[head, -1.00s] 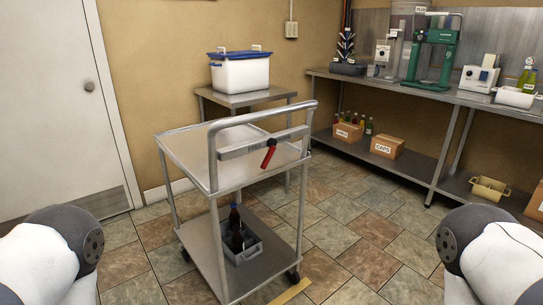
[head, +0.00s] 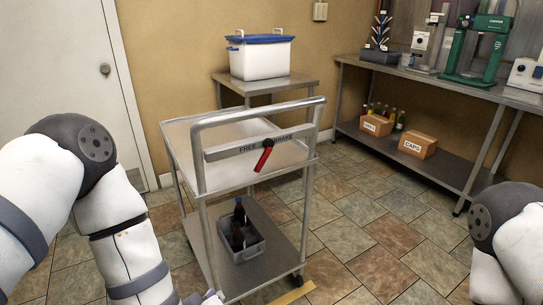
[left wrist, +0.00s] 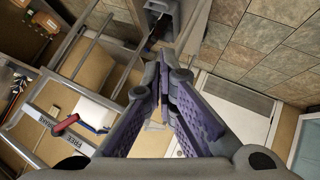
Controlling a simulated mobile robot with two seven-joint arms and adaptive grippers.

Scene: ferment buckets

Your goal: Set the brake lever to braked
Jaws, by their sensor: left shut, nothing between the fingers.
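The red brake lever (head: 264,156) hangs from a pivot on the cart's grey label bar, its handle pointing down and slightly left. The bar (head: 222,153) reads FREE on the left and BRAKE on the right. In the left wrist view the red lever (left wrist: 65,125) and the FREE lettering show at the left, upside down. My left gripper (head: 208,298) barely shows at the bottom edge of the head view, low in front of the cart. Its purple-grey fingers (left wrist: 166,72) are shut and empty, apart from the lever. My right gripper is out of view.
The metal cart (head: 178,134) has a push handle (head: 260,113) above the bar and a grey crate of bottles (head: 238,252) on its lower shelf. A blue-lidded white tub (head: 262,58) stands on a table behind. Tiled floor is clear at right.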

